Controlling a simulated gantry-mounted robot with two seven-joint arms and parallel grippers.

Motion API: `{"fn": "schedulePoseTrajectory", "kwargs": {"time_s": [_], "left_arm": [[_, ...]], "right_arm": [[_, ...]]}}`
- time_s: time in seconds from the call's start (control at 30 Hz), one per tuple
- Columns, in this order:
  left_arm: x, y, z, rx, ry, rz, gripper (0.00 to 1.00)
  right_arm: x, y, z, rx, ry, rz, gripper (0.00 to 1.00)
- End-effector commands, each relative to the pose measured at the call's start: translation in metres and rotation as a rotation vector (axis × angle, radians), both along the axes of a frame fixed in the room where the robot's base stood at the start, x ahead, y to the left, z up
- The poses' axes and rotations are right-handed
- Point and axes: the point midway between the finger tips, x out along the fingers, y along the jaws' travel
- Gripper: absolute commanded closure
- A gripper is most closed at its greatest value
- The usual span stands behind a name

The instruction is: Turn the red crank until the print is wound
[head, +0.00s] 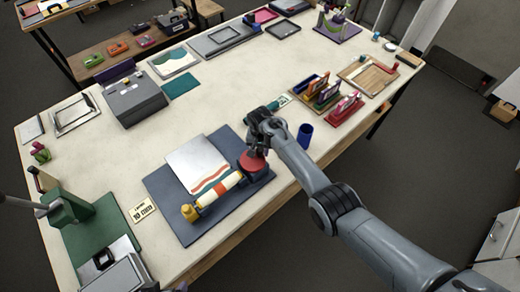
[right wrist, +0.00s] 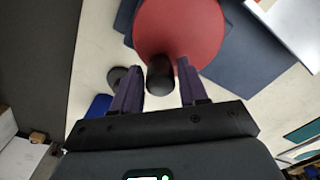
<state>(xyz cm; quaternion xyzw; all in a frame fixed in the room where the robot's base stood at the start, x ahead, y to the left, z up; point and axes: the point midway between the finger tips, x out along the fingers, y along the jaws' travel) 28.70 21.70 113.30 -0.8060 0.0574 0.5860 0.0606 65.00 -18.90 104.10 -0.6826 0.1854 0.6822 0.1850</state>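The red crank (head: 252,161) is a round red disc at the right end of a roller (head: 221,187) on a dark blue base board (head: 168,185). A white print (head: 195,158) with coloured bands runs into the roller. My right gripper (head: 259,143) is over the crank. In the right wrist view, the crank's red disc (right wrist: 180,28) fills the top middle, and its dark handle knob (right wrist: 160,76) stands between the two fingers of my right gripper (right wrist: 158,88). The fingers are open, with a small gap on each side of the knob.
A blue cup (head: 305,135) stands right of the base board, close to my right forearm. A green press (head: 68,208) is at the left, with a small label card (head: 142,210) beside it. Coloured racks (head: 325,94) stand farther right. The table's middle behind the print is clear.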

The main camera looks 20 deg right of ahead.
Motion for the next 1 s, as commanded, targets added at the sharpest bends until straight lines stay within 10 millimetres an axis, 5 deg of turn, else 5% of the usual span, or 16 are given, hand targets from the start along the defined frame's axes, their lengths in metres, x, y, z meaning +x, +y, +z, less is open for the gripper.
{"fn": "schedulePoseTrajectory", "kwargs": {"time_s": [0.27, 0.67, 1.0], "left_arm": [[0.0, 0.002, 0.0, 0.01, 0.001, -0.006, 0.05], [0.0, 0.002, -0.004, 0.007, 0.001, -0.004, 0.05], [0.0, -0.001, -0.013, -0.004, 0.002, 0.003, 0.05]], "right_arm": [[0.0, 0.0, 0.0, 0.0, 0.0, 0.0, 1.0], [0.003, 0.001, 0.0, 0.0, -0.001, 0.077, 1.0], [0.012, 0.005, -0.001, 0.0, 0.0, 0.34, 1.0]]}}
